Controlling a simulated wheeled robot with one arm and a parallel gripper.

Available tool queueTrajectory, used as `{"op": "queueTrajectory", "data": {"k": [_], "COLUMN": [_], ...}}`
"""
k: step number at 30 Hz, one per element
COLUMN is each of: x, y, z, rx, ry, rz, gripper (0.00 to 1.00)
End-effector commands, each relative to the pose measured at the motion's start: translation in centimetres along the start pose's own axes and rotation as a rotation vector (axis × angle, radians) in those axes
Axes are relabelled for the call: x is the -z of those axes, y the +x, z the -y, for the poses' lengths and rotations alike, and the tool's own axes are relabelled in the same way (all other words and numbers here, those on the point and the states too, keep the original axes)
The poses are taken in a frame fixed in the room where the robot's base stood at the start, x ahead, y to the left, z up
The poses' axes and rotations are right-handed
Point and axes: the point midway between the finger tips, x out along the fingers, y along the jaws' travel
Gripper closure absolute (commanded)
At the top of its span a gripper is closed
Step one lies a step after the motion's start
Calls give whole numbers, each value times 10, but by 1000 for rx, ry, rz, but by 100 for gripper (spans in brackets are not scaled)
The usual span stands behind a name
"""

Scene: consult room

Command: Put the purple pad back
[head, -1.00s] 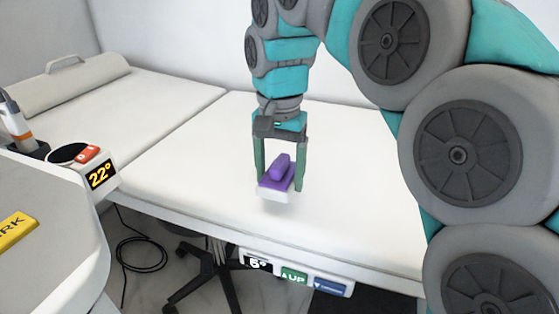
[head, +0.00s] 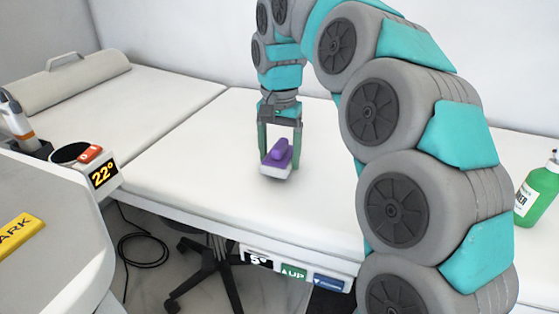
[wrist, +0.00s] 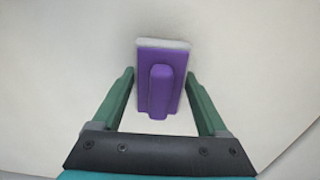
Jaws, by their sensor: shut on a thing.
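The purple pad (head: 277,155) has a raised purple grip on top and a white underside. It is between the two green fingers of my gripper (head: 280,150), which is shut on it, over the white couch top (head: 200,160). I cannot tell whether its underside touches the couch or hangs just above it. In the wrist view the pad (wrist: 175,80) lies lengthwise between the fingers of my gripper (wrist: 160,75), its white edge at the far end.
A green bottle (head: 537,195) stands at the right. A wheeled stool base (head: 205,275) is below. The couch around the pad is clear.

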Motion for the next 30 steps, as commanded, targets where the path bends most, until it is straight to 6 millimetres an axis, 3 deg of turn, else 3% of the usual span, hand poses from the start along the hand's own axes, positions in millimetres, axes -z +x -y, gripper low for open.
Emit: {"op": "queueTrajectory", "data": {"k": [6, 18, 19, 24, 30], "x": [0, 0, 0, 0, 0], "y": [19, 25, 24, 23, 23], "z": [0, 0, 0, 0, 0], "rx": [2, 1, 2, 2, 2], "ry": [1, 1, 1, 1, 1], "rz": [1, -1, -1, -1, -1], "gripper": [76, 76, 20, 1, 0]}}
